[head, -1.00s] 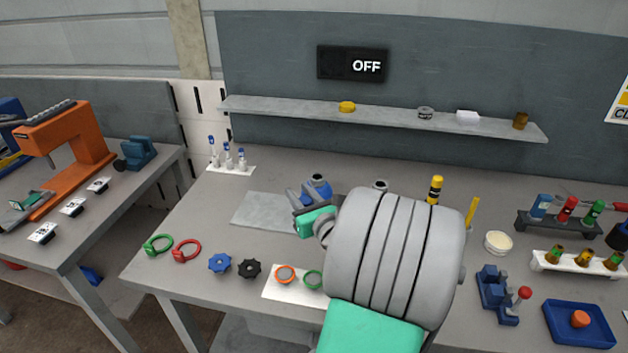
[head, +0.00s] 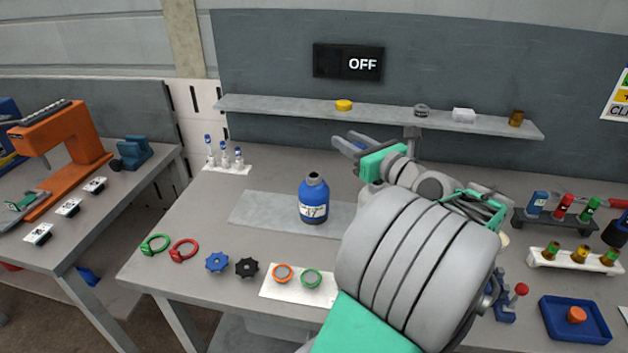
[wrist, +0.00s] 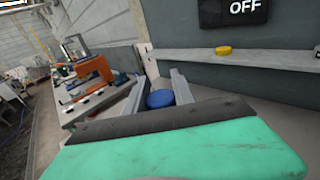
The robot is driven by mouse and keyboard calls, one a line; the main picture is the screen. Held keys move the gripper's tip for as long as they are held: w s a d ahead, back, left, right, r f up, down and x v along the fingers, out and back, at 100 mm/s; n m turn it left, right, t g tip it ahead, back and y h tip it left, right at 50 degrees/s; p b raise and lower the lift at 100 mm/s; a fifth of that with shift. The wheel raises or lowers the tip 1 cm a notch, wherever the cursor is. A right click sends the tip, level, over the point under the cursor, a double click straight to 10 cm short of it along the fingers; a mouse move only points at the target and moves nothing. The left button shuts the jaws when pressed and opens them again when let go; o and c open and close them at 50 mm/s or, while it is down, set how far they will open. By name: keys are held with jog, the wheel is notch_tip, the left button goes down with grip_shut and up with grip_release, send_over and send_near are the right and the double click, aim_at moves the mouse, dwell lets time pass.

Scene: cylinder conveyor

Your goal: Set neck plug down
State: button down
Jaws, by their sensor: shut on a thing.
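The neck plug (wrist: 160,98) shows in the wrist view as a round blue piece between the two grey fingers. My gripper (head: 348,145) is shut on it and holds it in the air above the back of the bench. In the head view the plug itself cannot be made out between the fingers. A blue bottle (head: 313,203) with a white label stands upright on the grey mat (head: 262,210). Its grey neck shows a dark opening. The gripper is above and right of the bottle, apart from it.
A white pad (head: 297,299) with an orange ring and a green ring lies near the front edge. Small vials (head: 225,157) stand at the back left. A wall shelf (head: 380,113) runs behind my gripper. Tube racks (head: 553,226) and a blue tray (head: 574,338) are at the right.

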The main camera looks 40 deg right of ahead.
jog(key=w+f, duration=0.3)
jog(key=w, duration=0.1)
jog(key=w+f+p, duration=0.1)
jog(key=w+f, duration=0.3)
jog(key=w, duration=0.1)
jog(key=w+f, duration=0.3)
jog(key=w, duration=0.2)
jog(key=shift+a+f+p, duration=0.15)
jog(key=shift+a+p, duration=0.15)
jog(key=shift+a, duration=0.05)
notch_tip(320, 180, down, 2)
jog(key=shift+f+p, duration=0.2)
jog(key=shift+p, duration=0.6)
jog(key=shift+f, duration=0.25)
jog(key=c, duration=1.3)
grip_release()
jog(key=shift+d, duration=0.15)
jog(key=shift+o, duration=1.2)
jog(key=shift+r, duration=0.15)
